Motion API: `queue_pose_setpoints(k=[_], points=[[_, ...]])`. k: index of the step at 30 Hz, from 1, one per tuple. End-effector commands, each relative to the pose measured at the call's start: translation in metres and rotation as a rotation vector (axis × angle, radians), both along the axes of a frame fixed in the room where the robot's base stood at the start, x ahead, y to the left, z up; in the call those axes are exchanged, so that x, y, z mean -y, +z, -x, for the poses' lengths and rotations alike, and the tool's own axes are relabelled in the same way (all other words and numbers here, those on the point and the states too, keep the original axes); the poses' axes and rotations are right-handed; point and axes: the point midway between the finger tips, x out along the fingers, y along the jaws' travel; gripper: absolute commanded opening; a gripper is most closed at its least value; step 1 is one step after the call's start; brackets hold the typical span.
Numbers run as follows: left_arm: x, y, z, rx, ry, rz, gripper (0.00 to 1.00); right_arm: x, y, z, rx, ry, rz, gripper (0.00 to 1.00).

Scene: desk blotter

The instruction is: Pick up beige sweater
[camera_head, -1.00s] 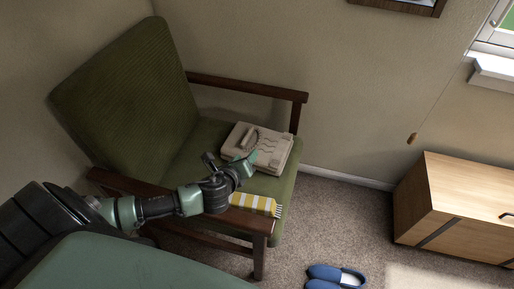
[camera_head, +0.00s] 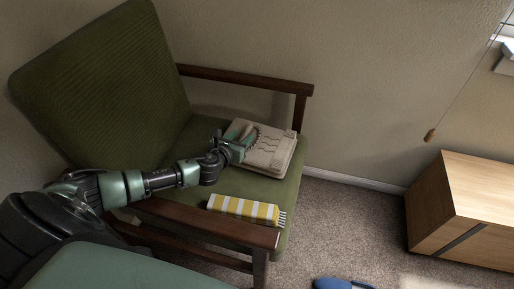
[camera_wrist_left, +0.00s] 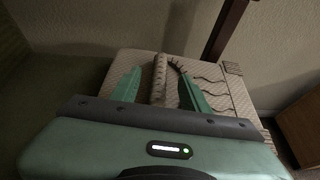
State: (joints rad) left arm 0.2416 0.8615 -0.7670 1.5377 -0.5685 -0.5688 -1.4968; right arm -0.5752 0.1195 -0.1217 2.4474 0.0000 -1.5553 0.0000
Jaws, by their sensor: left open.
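The beige sweater (camera_head: 270,150) lies folded on the seat of the green armchair, toward its far front corner. It also shows in the left wrist view (camera_wrist_left: 215,82), with dark wavy lines and a raised roll on top. My left gripper (camera_head: 238,140) is open at the near left side of the sweater. In the left wrist view its two green fingers (camera_wrist_left: 160,88) are spread over the sweater, one on each side of the raised roll (camera_wrist_left: 159,72). I cannot tell whether the fingers touch the cloth. My right gripper is not in view.
The green armchair (camera_head: 110,90) has dark wooden armrests; my left arm reaches over the near one (camera_head: 210,220). A yellow and white striped cloth (camera_head: 243,209) lies beside the sweater. A blue slipper (camera_head: 340,284) and a wooden cabinet (camera_head: 465,210) are on the right.

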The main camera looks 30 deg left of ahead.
Motion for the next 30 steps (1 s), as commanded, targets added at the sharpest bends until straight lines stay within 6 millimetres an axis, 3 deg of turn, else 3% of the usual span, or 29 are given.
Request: queue_pose_setpoints(k=[4,12,17,30], points=[[-0.002,-0.008,-0.016,0.000,0.001,0.001,0.45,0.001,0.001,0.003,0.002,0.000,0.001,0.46],[-0.002,-0.007,-0.018,-0.001,0.000,0.001,0.45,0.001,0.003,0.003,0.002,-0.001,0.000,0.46],[-0.002,-0.007,-0.018,-0.001,0.000,0.001,0.01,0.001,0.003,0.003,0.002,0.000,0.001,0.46],[-0.002,-0.007,-0.018,-0.001,0.000,0.001,0.00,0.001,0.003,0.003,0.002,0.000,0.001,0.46]])
